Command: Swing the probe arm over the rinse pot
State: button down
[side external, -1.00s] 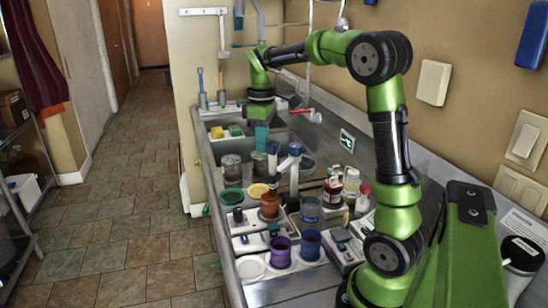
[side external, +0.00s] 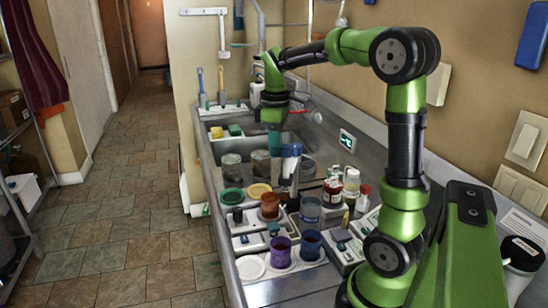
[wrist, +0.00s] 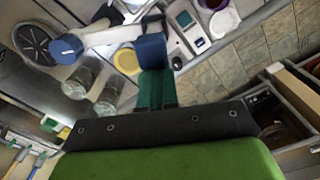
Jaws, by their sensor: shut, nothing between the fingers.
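The probe arm is a white bar (wrist: 108,36) with a blue knob (wrist: 66,48) at one end and a blue cylinder (wrist: 151,52) at the other. In the side view its blue top (side external: 291,150) stands just right of my fingers. My gripper (side external: 274,142) is shut and empty, pointing down. In the wrist view its teal fingers (wrist: 156,90) are right by the blue cylinder; whether they touch I cannot tell. A dark round grille-like opening (wrist: 36,46) lies beyond the knob end. I cannot tell for sure which vessel is the rinse pot.
Two glass jars (side external: 232,168) stand left of the probe arm. An orange-brown bucket (side external: 270,206), a purple bucket (side external: 281,251) and blue buckets (side external: 311,244) stand nearer the camera. Green (side external: 232,196) and yellow (side external: 258,190) round pieces lie close by. The wall is at the right.

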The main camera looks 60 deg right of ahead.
dwell(0.3)
jog(key=shift+s+d, duration=0.2)
jog(key=shift+s, duration=1.5)
jog(key=shift+s+d, duration=0.2)
jog(key=shift+s, duration=0.45)
notch_tip(320, 180, up, 6)
send_over(289, 148)
jog(key=s, duration=0.1)
jog(key=shift+s+d, duration=0.1)
jog(key=shift+d, duration=0.15)
jog(key=c, duration=1.8)
grip_release()
